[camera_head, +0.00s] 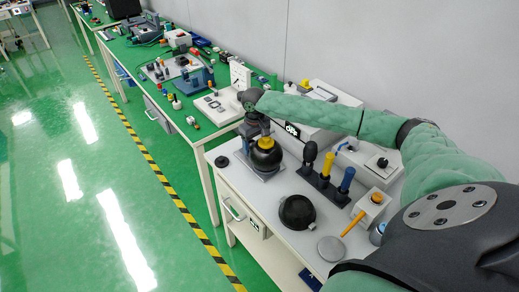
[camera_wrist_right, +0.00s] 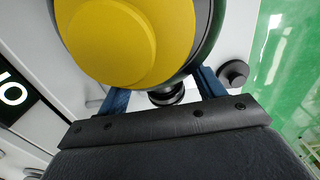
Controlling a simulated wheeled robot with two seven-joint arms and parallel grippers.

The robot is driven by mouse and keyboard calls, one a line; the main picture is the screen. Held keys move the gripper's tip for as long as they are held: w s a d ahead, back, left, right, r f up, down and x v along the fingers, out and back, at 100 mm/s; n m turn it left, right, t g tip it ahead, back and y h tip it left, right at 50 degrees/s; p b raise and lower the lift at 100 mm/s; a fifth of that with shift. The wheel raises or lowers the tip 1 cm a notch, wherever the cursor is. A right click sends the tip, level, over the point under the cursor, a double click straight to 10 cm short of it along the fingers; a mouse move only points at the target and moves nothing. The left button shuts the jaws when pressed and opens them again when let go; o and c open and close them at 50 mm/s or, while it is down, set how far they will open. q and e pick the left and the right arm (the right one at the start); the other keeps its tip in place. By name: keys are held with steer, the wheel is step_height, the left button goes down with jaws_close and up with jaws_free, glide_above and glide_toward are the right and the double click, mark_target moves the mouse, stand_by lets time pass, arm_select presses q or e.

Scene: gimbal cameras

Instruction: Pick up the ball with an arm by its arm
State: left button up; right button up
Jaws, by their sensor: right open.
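A dark ball with a yellow round cap (camera_head: 265,155) sits on a grey stand on the near white table. In the right wrist view its yellow cap (camera_wrist_right: 130,40) fills the upper middle, with a dark rim behind it. A short black round part (camera_wrist_right: 167,95) shows below the ball, between my fingers. My right gripper (camera_head: 257,133) reaches down just behind the ball. Its two blue fingers (camera_wrist_right: 163,90) are open, one each side of that black part. Their tips are hidden by the ball, so contact cannot be told. My left gripper is out of view.
A black dome (camera_head: 297,212), a grey disc (camera_head: 331,248) and a rack with upright handles (camera_head: 325,182) stand nearby on the table. A small black disc (camera_head: 221,161) lies left of the ball. A white box with a display (camera_head: 300,128) stands behind.

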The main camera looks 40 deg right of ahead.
steer(key=shift+f, duration=0.3)
steer(key=shift+r, duration=0.1)
steer(key=c, duration=1.3)
steer(key=shift+c, duration=0.2)
